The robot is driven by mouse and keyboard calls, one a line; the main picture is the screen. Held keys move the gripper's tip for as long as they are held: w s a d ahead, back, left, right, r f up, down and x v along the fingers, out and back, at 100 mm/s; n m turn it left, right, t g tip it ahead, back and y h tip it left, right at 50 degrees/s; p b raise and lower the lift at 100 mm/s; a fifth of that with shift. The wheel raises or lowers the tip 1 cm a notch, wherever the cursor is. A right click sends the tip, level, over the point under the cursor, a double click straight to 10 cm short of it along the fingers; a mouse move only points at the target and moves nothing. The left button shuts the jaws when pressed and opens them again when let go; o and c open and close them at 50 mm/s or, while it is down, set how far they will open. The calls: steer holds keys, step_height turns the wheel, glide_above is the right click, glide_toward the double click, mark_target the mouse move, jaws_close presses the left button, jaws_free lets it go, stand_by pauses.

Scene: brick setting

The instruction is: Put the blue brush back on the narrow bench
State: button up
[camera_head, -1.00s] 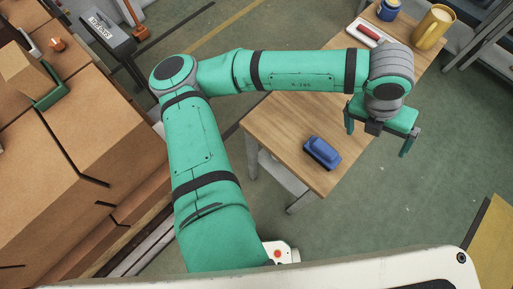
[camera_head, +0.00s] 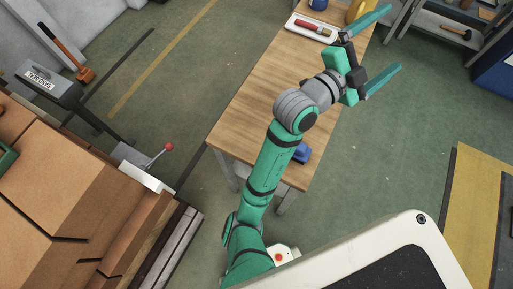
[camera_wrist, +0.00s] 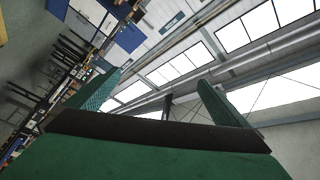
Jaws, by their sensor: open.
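The blue brush (camera_head: 302,153) lies on the near end of a narrow wood-topped bench (camera_head: 247,120). My green arm passes in front of it and hides part of it. My gripper (camera_head: 391,39) is open and empty, its two green fingers spread and pointing to the upper right, past the bench's right edge. It is well apart from the brush.
A white tray with a red-topped block (camera_head: 313,27), a blue jar (camera_head: 318,4) and a yellow mug (camera_head: 360,10) stand at the bench's far end. Cardboard boxes (camera_head: 70,215) are at left, shelving (camera_head: 440,30) at upper right. Green floor right of the bench is clear.

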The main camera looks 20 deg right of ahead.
steer(key=w+a+f+n+t+y, duration=0.2)
steer(key=w+a+f+n+t, duration=0.1)
steer(key=w+a+n+t, duration=0.35)
steer(key=s+a+f+n+t+y, duration=0.3)
steer(key=a+f+n+t+y, duration=0.3)
steer(key=a+f+n+y, duration=0.8)
steer(key=s+a+f+n+y, duration=0.1)
steer(key=s+a+f, duration=0.3)
steer(key=s+a, duration=0.3)
steer(key=s+a+f+n+g+y, duration=0.1)
steer(key=s+a+f+n, duration=0.1)
steer(key=s+a+f, duration=0.3)
steer(key=s+a+f+n+g+y, duration=0.1)
steer(key=s+a+f, duration=0.3)
steer(key=s+a, duration=0.6)
steer(key=shift+s+a+f+n, duration=0.15)
steer(key=shift+s+n, duration=0.15)
steer(key=shift+n, duration=0.35)
